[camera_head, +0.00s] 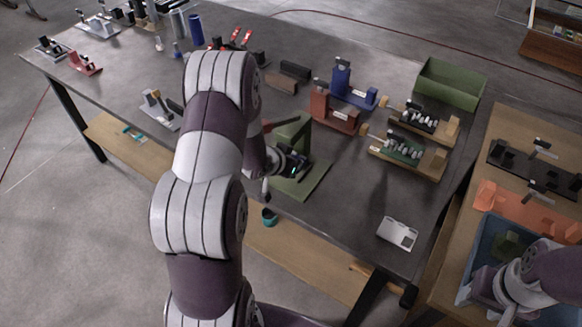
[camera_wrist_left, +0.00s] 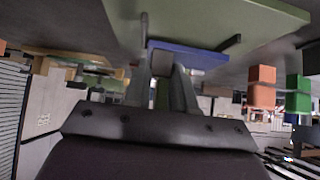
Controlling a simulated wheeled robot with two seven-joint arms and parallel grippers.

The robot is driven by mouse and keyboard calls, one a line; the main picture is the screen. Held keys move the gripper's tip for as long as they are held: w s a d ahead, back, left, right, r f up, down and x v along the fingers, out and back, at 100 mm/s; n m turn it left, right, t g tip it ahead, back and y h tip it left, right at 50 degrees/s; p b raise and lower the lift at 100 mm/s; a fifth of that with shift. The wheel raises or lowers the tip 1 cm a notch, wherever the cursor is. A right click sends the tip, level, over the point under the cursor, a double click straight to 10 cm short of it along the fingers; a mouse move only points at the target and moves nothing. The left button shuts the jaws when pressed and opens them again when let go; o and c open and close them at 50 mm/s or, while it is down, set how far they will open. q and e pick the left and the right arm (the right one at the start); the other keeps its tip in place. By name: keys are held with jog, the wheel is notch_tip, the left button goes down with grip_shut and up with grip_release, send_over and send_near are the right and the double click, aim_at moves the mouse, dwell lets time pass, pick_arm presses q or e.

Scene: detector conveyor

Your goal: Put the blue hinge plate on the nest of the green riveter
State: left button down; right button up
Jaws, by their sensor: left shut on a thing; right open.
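The green riveter (camera_head: 303,130) stands on its flat green base plate (camera_head: 312,183) near the middle of the table's front edge. My left gripper (camera_head: 295,168) is at the riveter, over its base. In the left wrist view, its fingers (camera_wrist_left: 163,75) are shut on the blue hinge plate (camera_wrist_left: 200,54). The hinge plate is close to a green surface (camera_wrist_left: 215,18); I cannot tell whether they touch. The nest and the hinge plate are not clear in the head view, where my left arm hides part of the riveter. My right gripper (camera_head: 490,285) is open over the blue crate at the lower right.
Red (camera_head: 333,112) and blue (camera_head: 352,88) fixtures stand behind and right of the riveter. Wooden trays (camera_head: 428,170) with parts and a green bin (camera_head: 450,83) are further right. A white card-like device (camera_head: 397,233) lies at the front right. The blue crate (camera_head: 481,245) holds a green thing.

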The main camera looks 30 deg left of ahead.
pick_arm(q)
jog(key=shift+d+f, duration=0.1)
jog(key=shift+f, duration=0.75)
jog(key=shift+w+f, duration=0.2)
jog(key=shift+f, duration=0.15)
jog(key=shift+s, duration=0.1)
